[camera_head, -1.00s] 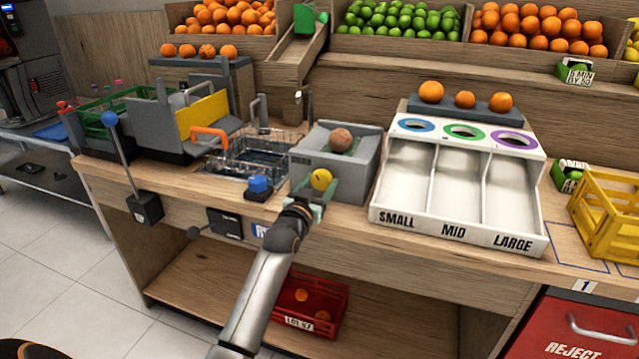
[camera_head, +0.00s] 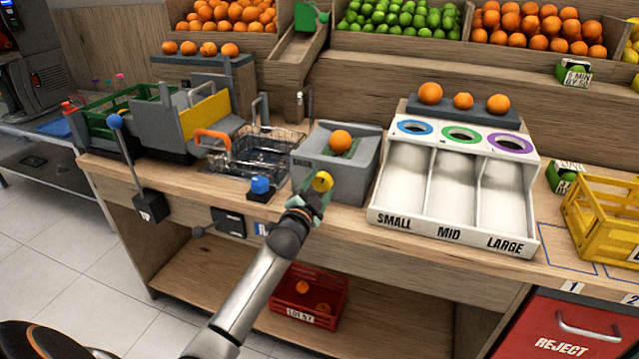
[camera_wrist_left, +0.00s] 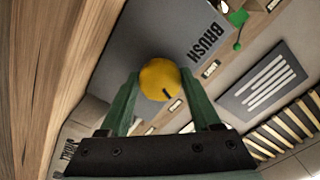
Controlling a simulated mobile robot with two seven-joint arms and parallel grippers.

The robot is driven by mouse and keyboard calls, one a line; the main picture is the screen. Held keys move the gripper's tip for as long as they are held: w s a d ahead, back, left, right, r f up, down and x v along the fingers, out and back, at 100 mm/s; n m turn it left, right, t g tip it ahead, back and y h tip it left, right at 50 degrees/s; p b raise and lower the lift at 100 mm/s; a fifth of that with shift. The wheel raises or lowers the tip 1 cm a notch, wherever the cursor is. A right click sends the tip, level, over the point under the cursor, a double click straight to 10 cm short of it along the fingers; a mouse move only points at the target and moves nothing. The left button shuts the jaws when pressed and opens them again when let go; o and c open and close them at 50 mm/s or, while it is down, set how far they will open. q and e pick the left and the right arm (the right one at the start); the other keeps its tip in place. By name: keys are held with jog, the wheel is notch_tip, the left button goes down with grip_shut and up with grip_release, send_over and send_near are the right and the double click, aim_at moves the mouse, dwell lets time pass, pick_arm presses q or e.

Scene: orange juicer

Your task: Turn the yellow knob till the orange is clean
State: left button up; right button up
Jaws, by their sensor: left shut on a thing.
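The yellow knob (camera_head: 322,181) sits on the front face of the grey brush box (camera_head: 361,178). It also shows in the left wrist view (camera_wrist_left: 160,80), with a short dark mark on its face. My left gripper (camera_head: 311,194) is shut on the knob, with one green finger on each side of it. The orange (camera_head: 341,140) rests in the top of the brush box and looks bright orange all over its visible side. Its underside is hidden. My right gripper is not in view.
A blue button (camera_head: 260,185) and a wire basket (camera_head: 262,152) are left of the brush box. The white sorting tray (camera_head: 452,228) stands close on its right. A red crate (camera_head: 310,303) with oranges is on the shelf below. A yellow crate (camera_head: 603,212) stands far right.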

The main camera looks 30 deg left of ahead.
pick_arm(q)
jog(key=shift+m, duration=1.1)
jog(key=o, duration=1.4)
jog(key=shift+c, duration=0.2)
jog(key=v, duration=1.2)
jog(key=shift+s+p, duration=0.3)
jog(key=shift+p, duration=0.05)
